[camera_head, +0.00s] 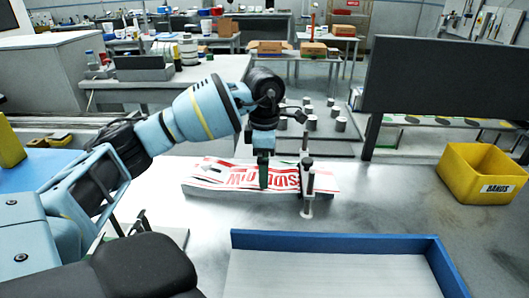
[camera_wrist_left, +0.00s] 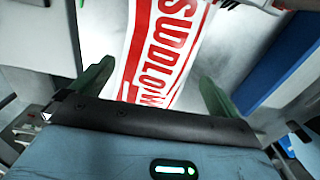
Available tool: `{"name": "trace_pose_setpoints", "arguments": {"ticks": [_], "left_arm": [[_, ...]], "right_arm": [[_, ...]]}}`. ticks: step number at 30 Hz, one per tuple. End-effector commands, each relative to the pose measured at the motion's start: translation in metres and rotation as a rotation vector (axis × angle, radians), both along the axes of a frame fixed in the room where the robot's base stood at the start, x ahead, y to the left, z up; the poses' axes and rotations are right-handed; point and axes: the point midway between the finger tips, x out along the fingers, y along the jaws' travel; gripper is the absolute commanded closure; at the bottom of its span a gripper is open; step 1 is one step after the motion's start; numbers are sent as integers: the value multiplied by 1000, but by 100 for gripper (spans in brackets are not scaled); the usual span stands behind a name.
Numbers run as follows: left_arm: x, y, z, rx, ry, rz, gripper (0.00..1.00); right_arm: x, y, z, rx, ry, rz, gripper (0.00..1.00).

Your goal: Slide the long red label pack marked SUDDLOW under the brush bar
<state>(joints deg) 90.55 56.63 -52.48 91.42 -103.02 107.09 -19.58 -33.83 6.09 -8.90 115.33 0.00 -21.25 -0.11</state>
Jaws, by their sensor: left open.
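The long red and white label pack (camera_head: 215,177) lies flat on the grey table in the head view. Its red lettering also shows in the left wrist view (camera_wrist_left: 165,45); the exact spelling is hard to tell. The brush bar (camera_head: 307,181) stands across the pack's right part, and the pack's right end shows beyond it. My left gripper (camera_head: 264,178) points down over the pack, left of the bar. In the left wrist view its green fingers (camera_wrist_left: 157,75) are apart, on either side of the pack. Contact is unclear. My right gripper is out of view.
A blue-rimmed tray (camera_head: 335,243) lies in front of the bar. A yellow bin (camera_head: 467,184) stands at the right. A dark panel (camera_head: 445,78) rises behind, and several small metal cylinders (camera_head: 311,123) stand behind the bar. The table between pack and bin is clear.

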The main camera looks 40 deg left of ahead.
Motion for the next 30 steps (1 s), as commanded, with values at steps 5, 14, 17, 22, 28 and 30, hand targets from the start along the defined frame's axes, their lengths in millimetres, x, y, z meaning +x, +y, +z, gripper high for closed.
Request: {"name": "trace_pose_setpoints", "arguments": {"ticks": [5, 14, 17, 22, 28, 30], "left_arm": [[0, 0, -26, 1, 2, 0, 0], [0, 0, -45, 0, 0, 0, 0], [0, 0, -45, 1, -1, 0, 0], [0, 0, -45, 1, -1, 1, 3], [0, 0, -45, 1, -1, 1, 29], [0, 0, -45, 1, -1, 1, 38]], "right_arm": [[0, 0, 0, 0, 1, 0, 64], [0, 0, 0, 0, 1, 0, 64], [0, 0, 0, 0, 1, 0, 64], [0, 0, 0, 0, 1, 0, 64], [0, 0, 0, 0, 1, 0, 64], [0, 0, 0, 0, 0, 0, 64]]}}
